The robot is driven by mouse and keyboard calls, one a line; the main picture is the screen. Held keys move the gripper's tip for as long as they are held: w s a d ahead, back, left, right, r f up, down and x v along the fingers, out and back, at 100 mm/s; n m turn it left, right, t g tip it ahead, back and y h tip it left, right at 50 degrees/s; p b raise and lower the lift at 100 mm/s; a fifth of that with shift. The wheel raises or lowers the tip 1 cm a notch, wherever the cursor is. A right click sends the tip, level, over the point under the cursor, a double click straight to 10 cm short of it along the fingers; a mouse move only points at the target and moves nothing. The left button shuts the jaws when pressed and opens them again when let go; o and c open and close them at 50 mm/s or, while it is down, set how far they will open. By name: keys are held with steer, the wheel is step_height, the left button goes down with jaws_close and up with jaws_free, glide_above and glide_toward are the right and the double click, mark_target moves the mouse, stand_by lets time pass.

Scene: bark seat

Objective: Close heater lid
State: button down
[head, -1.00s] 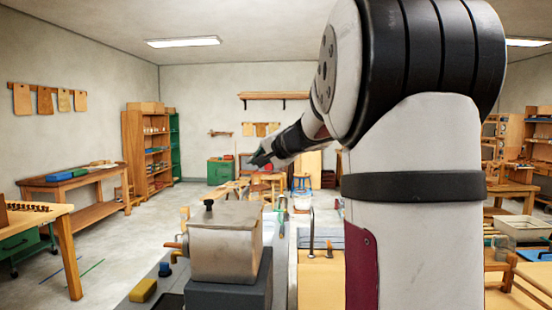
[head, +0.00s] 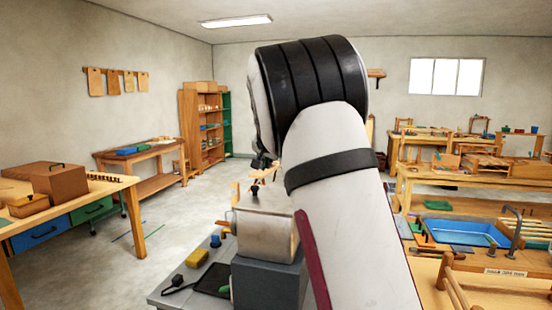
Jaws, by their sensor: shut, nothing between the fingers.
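The heater (head: 264,232) is a metal box on a dark grey block, at the lower middle of the head view. Its lid (head: 262,198) is the pale metal top; my arm hides its right part. I cannot tell whether the lid lies fully flat. My gripper (head: 262,164) is a small dark shape above and behind the lid, partly hidden by my arm. It looks shut and empty. I cannot tell whether it touches the lid.
The grey bench (head: 166,296) around the heater holds a yellow block (head: 197,258), a blue knob-like piece (head: 215,241) and a dark tray (head: 214,280). A blue basin (head: 455,233) stands to the right. Open floor (head: 165,235) lies to the left.

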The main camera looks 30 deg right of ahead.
mark_target(255, 188)
steer(key=shift+n+g+h, duration=0.7)
steer(key=shift+g, duration=0.2)
steer(key=w+a+f, duration=0.1)
steer(key=w+a+f+b, duration=0.1)
steer(key=f, duration=0.1)
steer(key=shift+w+f+b, duration=0.15)
steer(key=shift+w+b, duration=0.1)
steer(key=shift+b, duration=0.05)
steer(key=shift+w+a+f+b, duration=0.2)
steer(key=shift+f+b, duration=0.05)
steer(key=shift+f, duration=0.25)
steer(key=shift+w+a+f+b, duration=0.15)
steer(key=shift+f+b, duration=0.05)
steer(key=shift+f, duration=0.3)
